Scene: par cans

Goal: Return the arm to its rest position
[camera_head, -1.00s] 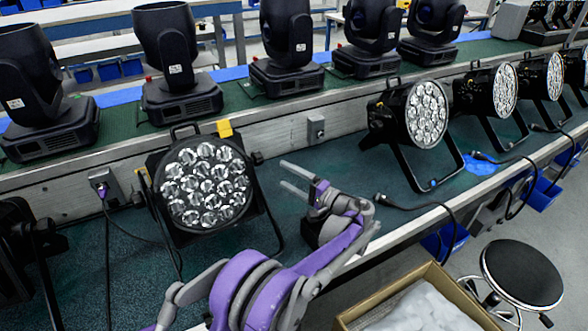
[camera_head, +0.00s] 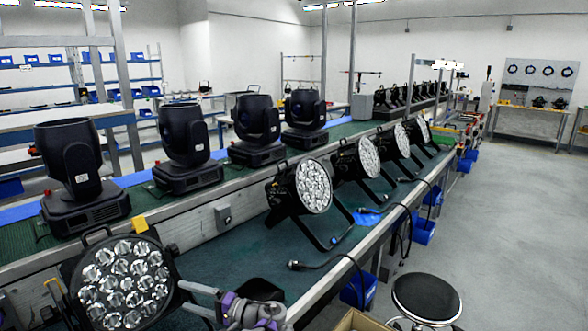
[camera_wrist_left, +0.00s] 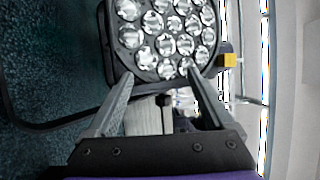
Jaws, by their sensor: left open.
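My left gripper (camera_head: 198,297) is at the bottom of the head view, just right of the nearest par can (camera_head: 122,284), a black round lamp with several bright lenses. In the left wrist view the two grey fingers (camera_wrist_left: 158,98) stand wide apart with nothing between them. The same par can (camera_wrist_left: 165,35) fills the top of that view, beyond the fingertips. I cannot tell whether the gripper touches its stand. Most of my left arm is below the picture. My right gripper does not show.
More par cans (camera_head: 300,195) stand along the green bench (camera_head: 262,250). Moving-head lights (camera_head: 184,150) line the raised shelf behind. A cable with a plug (camera_head: 320,264) lies near the bench's front edge. A round stool (camera_head: 425,298) and a cardboard box (camera_head: 360,322) stand at the front right.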

